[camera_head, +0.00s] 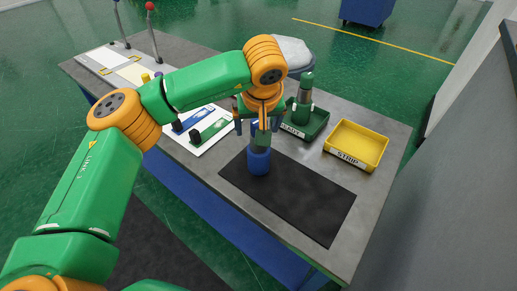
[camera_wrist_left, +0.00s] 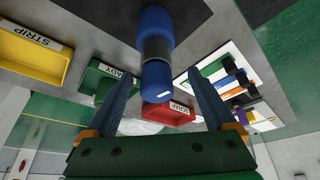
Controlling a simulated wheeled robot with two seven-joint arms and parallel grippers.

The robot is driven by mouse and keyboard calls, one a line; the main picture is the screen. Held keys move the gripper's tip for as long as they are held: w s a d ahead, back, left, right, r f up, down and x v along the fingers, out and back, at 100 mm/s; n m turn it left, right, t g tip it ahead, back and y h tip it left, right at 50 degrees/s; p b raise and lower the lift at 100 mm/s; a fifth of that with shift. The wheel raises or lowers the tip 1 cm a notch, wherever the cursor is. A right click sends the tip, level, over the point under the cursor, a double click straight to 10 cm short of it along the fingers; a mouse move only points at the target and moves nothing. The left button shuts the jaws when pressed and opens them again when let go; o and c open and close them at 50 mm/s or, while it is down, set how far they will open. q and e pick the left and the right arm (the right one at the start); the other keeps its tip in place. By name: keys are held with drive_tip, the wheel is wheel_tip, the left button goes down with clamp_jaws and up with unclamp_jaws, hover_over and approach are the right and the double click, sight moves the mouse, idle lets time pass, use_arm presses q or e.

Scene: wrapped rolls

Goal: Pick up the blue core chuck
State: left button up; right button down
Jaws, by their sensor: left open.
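The blue core chuck (camera_head: 259,161) stands upright on the black mat (camera_head: 310,202). It has a dark grey band in the middle; its upper part is partly covered by my gripper in the head view. In the wrist view the blue core chuck (camera_wrist_left: 156,28) runs from the top edge down toward the space between the fingers. My left gripper (camera_head: 258,126) is above the chuck, pointing down, with its fingers apart on either side of the chuck's upper end. The left gripper (camera_wrist_left: 165,105) is open and empty in the wrist view. My right gripper is not in view.
A green tray (camera_head: 318,128) holds a green cylinder (camera_head: 306,88). A yellow STRIP tray (camera_head: 357,158) stands right of it. A red tray (camera_wrist_left: 168,114) shows in the wrist view. A white panel (camera_head: 212,140) with coloured pieces lies left. The mat's right part is clear.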

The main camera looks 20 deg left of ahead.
use_arm(q)
drive_tip(key=shift+w+a+f, duration=0.1)
drive_tip(key=shift+w+f, duration=0.25)
drive_tip(key=shift+f, duration=0.15)
drive_tip(key=shift+w+f, duration=0.3)
drive_tip(key=shift+w, duration=0.15)
drive_tip(key=shift+s+r, duration=0.15)
drive_tip(key=shift+s, duration=0.1)
drive_tip(key=c, duration=1)
clamp_jaws()
drive_tip(key=shift+w+r, duration=0.1)
drive_tip(key=shift+w, duration=0.05)
